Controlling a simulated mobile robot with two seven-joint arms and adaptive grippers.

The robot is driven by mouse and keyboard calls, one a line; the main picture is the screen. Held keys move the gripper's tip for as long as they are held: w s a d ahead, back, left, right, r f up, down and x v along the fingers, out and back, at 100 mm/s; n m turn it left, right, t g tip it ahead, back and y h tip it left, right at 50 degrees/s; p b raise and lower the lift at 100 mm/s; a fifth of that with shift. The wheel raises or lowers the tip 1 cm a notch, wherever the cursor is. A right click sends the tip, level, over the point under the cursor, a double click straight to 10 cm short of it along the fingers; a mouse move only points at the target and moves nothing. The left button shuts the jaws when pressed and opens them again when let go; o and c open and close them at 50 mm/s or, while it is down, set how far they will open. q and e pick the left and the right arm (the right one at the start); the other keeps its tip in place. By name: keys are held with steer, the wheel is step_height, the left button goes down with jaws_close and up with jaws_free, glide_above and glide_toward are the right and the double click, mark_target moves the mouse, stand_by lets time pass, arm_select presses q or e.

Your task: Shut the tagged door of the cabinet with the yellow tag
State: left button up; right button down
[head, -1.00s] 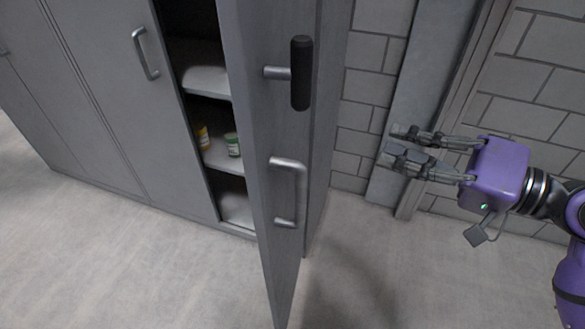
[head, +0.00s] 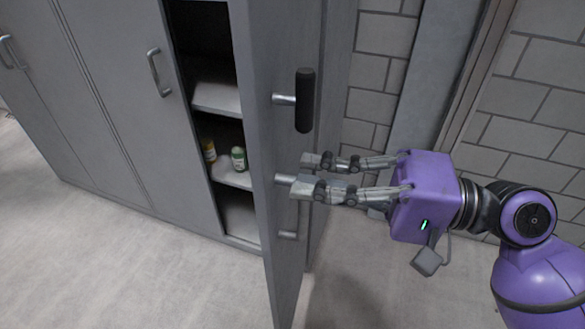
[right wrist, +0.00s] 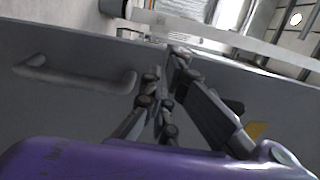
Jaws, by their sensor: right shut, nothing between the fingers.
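The grey cabinet door (head: 262,205) stands open, swung out toward me. In the right wrist view the door's face (right wrist: 60,115) fills the middle, with a bar handle (right wrist: 75,76) at left. A small yellow patch (right wrist: 256,130) shows on it at right, partly covered by my gripper. My left gripper is out of view.
Cabinet shelves (head: 222,98) show behind the open door, holding a green-labelled jar (head: 238,158) and a yellow one (head: 209,150). Shut cabinet doors (head: 115,100) stand to the left. A block wall (head: 545,100) is at right. The floor (head: 130,265) in front is clear.

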mark_target(269, 172)
steer(key=shift+w+a, duration=0.15)
steer(key=shift+a, duration=0.65)
steer(key=shift+w+a, duration=0.1)
steer(key=shift+a, duration=0.65)
steer(key=shift+w+p, duration=0.1)
steer(key=shift+p, duration=0.2)
